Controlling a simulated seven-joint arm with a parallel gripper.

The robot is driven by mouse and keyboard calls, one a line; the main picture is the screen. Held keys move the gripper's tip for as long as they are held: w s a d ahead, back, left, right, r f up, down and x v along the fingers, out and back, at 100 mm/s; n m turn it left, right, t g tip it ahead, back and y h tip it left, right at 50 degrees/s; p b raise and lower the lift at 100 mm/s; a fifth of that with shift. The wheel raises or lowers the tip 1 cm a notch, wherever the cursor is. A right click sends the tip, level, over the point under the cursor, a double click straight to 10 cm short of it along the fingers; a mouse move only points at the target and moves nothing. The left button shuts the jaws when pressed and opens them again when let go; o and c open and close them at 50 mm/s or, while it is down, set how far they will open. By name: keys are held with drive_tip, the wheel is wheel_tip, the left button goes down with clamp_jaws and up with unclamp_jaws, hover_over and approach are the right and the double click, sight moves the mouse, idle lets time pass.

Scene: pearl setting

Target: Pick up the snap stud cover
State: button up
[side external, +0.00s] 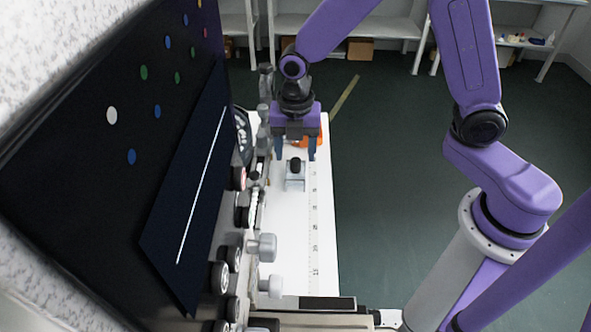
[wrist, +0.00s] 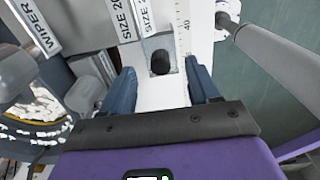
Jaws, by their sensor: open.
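A small black rounded cap (side external: 295,165), which looks like the snap stud cover, sits on a grey metal block (side external: 296,184) on the white bench. In the wrist view the cap (wrist: 160,62) stands between and slightly beyond my fingertips. My gripper (side external: 296,157) is open and points down, with its two dark blue fingers on either side of the cap in the side view. My gripper (wrist: 162,72) holds nothing in the wrist view. I cannot tell the exact height gap between the fingertips and the cap.
A white strip with ruler marks (side external: 315,220) runs along the bench. Machine parts and knobs (side external: 262,247) crowd the left. An orange item (side external: 322,141) lies behind my gripper. In the wrist view, labels reading "SIZE 20" (wrist: 123,20) and "WIPER" (wrist: 37,25) show. Open floor is right.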

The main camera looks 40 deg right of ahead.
sight(296, 160)
drive_tip(key=shift+f, duration=2.8)
drive_tip(key=c, duration=0.8)
